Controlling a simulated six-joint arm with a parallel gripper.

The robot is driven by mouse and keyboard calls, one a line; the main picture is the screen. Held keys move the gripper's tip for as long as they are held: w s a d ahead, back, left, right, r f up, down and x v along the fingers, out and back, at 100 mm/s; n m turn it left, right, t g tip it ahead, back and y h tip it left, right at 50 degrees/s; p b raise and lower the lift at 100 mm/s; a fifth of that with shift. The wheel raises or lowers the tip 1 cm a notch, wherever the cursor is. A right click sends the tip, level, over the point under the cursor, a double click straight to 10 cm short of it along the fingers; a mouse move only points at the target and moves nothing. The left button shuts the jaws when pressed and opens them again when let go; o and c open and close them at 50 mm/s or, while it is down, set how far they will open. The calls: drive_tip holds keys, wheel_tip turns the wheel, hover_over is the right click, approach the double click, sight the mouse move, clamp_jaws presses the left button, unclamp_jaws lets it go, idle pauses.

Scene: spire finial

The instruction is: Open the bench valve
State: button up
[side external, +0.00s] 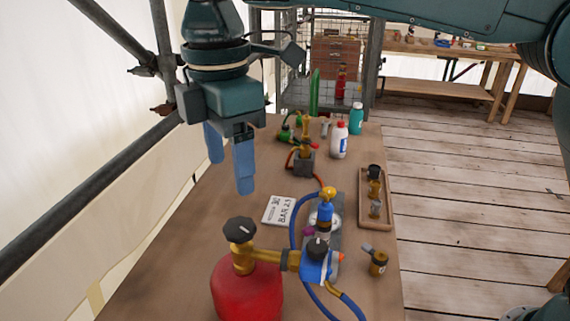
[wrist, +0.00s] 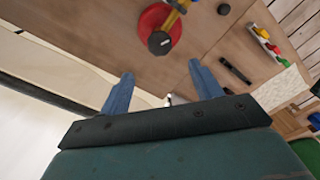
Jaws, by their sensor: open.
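A red gas cylinder (side external: 245,292) stands at the near end of the wooden bench (side external: 190,240). A black knob (side external: 240,230) tops its brass valve (side external: 243,258). A brass pipe leads right to a blue regulator (side external: 317,268) with a second black knob (side external: 317,246). I cannot tell which knob is the bench valve. My gripper (side external: 231,176) is open and empty, pointing down above the bench, behind and apart from the cylinder. In the wrist view the cylinder (wrist: 148,19) and its black knob (wrist: 159,43) lie beyond my fingertips (wrist: 160,69).
A blue hose (side external: 294,222) runs from the regulator beside a brass-topped blue torch (side external: 326,215). A white card (side external: 279,211) lies left of it. A wooden tray (side external: 362,207), a white bottle (side external: 339,140) and a teal bottle (side external: 356,119) stand farther back. The bench's left side is clear.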

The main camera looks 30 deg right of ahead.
drive_tip(key=shift+r, duration=1.85)
drive_tip(key=s+d+r+m+t+y, duration=0.1)
drive_tip(key=s+d+m, duration=0.3)
drive_tip(key=d, duration=0.7)
drive_tip(key=s+d+r+m+t, duration=0.15)
drive_tip(key=d+m, duration=0.35)
drive_tip(key=d, duration=0.6)
drive_tip(key=s+d+f+m+t+h, duration=0.1)
drive_tip(key=s+d+f+m+t, duration=0.2)
drive_tip(key=s+d+f+m, duration=0.6)
drive_tip(key=s+d+f, duration=0.3)
drive_tip(key=s, duration=0.3)
drive_tip(key=shift+d, duration=0.3)
